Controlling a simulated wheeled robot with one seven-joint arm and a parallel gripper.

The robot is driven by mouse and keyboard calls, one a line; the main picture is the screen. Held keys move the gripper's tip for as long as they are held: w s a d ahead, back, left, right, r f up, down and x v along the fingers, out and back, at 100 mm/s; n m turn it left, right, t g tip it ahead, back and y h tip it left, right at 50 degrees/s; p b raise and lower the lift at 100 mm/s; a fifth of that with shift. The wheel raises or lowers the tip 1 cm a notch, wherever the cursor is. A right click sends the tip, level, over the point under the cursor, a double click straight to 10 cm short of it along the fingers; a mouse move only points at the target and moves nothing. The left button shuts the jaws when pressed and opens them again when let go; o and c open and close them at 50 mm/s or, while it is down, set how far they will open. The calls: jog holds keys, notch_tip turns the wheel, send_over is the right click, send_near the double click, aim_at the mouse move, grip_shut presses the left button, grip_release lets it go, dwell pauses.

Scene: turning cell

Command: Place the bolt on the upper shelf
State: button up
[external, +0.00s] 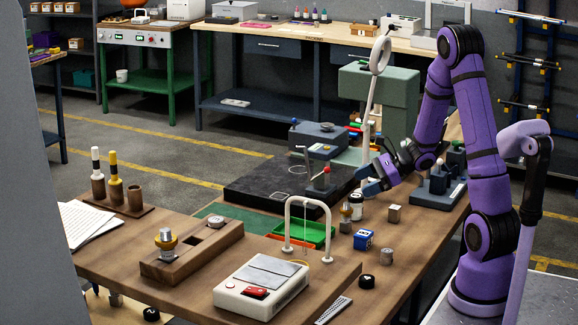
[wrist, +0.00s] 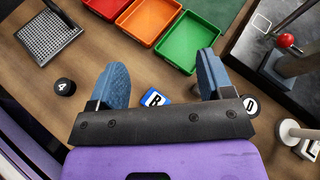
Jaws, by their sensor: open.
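My gripper (external: 368,178) is open above the right part of the wooden workbench (external: 190,285). In the wrist view its two blue fingers (wrist: 161,68) are spread apart, with nothing held between them. I cannot pick out a bolt for certain in either view. A small grey metal cylinder (external: 386,256) stands on the bench below and to the right of my gripper; I cannot tell whether it is the bolt. A shelf rack (external: 62,14) with boxes stands at the far upper left; I cannot tell whether it holds the upper shelf.
A blue lettered block (external: 363,239), a tan cube (external: 394,214), a black knob (external: 367,283) and a white arch (external: 307,204) stand near. Red, orange and green trays (wrist: 190,42) lie ahead of the fingers. A black plate (external: 262,185) with a red-knobbed post is behind.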

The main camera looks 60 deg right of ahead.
aim_at(347, 203)
jog(key=d+f+m+t+h, duration=0.2)
jog(key=d+f+m+h, duration=0.2)
jog(key=d+f+m, duration=0.5)
jog(key=w+f, duration=0.1)
jog(key=w, duration=0.2)
jog(key=w+a+f+n, duration=0.1)
jog(key=w, duration=0.2)
jog(key=w+a+f+n, duration=0.1)
jog(key=w, duration=0.1)
jog(key=shift+w, duration=0.4)
jog(key=shift+c, duration=0.3)
